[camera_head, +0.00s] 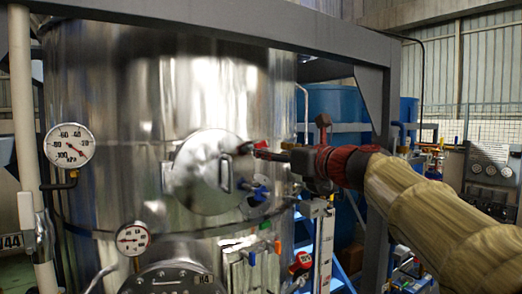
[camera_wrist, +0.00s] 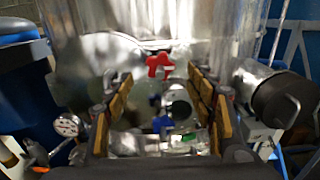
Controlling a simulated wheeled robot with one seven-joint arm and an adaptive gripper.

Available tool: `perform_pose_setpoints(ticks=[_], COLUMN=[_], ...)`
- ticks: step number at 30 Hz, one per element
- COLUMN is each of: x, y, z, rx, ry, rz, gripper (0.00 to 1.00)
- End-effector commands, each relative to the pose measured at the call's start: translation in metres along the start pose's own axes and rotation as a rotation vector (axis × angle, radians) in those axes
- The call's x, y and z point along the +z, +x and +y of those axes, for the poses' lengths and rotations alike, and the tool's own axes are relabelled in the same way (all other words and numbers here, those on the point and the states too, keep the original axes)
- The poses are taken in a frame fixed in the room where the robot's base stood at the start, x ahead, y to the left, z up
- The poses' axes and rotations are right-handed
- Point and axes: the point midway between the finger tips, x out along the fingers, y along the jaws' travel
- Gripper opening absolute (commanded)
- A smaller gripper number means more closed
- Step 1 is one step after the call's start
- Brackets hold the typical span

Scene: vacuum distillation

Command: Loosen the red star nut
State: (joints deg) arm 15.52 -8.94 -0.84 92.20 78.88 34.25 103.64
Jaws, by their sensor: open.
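The red star nut (camera_wrist: 158,65) shows in the wrist view just ahead of my gripper, roughly midway between the fingertips. In the head view the red star nut (camera_head: 261,144) is at the right rim of the tank's round hatch lid (camera_head: 208,172). My gripper (camera_wrist: 160,80) has its two tan-padded fingers spread apart, with clear space between the pads and the nut. In the head view my gripper (camera_head: 268,155) reaches in from the right and partly covers the nut area. I cannot tell how deep the nut sits between the fingers.
The large shiny steel tank (camera_head: 110,110) fills the left. Blue knobs (camera_head: 261,193) sit below the nut. Pressure gauges (camera_head: 70,145) are on the left. A grey frame post (camera_head: 374,210) stands close by my arm. A metal cylinder (camera_wrist: 272,92) is right of my fingers.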

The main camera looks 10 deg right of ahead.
Motion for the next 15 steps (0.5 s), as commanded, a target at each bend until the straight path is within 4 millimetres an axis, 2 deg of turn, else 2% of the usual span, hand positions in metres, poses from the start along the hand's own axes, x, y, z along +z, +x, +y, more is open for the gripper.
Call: perform_pose_setpoints(ticks=[9,15], x=[0.001,0.000], y=[0.049,0.063], z=[0.001,0.000], rx=[0.002,0.001], ry=[-0.001,-0.002], rz=[0.002,0.001], gripper=[0.55,0.55])
